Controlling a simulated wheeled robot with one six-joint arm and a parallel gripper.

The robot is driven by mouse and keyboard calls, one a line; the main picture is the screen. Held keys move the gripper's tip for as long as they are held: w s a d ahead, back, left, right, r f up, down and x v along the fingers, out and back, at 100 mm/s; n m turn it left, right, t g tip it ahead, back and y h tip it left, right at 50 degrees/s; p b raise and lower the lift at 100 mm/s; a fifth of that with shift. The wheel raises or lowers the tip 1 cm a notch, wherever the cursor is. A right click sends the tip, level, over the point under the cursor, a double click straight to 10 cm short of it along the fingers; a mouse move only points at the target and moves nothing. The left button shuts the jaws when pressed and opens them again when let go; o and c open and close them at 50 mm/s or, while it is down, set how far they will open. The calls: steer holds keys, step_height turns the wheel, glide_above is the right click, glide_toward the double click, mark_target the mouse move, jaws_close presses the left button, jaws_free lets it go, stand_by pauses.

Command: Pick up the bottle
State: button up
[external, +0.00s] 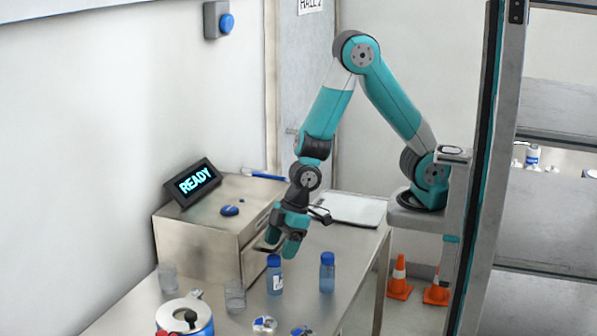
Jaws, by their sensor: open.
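Two blue-capped bottles stand upright on the steel table. One bottle (274,279) with a pale label is just below my gripper, and the other bottle (327,276) is to its right. The task does not say which bottle is meant. My gripper (282,246) points down, open, with its lower end close above the left bottle's cap. I cannot tell whether it touches the cap. Nothing shows between its fingers, though they are partly hidden by the gripper's own body.
A metal drawer box (207,240) with a READY display (193,183) stands behind left. Clear glasses (235,297), a blue-and-white canister (186,317) and cans (264,325) are in front. A white tray (350,209) lies behind. A shelf rack (540,210) stands right.

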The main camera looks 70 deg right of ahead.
mark_target(276, 257)
steer(key=shift+p+x, duration=0.95)
steer(key=shift+x, duration=1.7)
steer(key=shift+w, duration=0.1)
steer(key=c, duration=1)
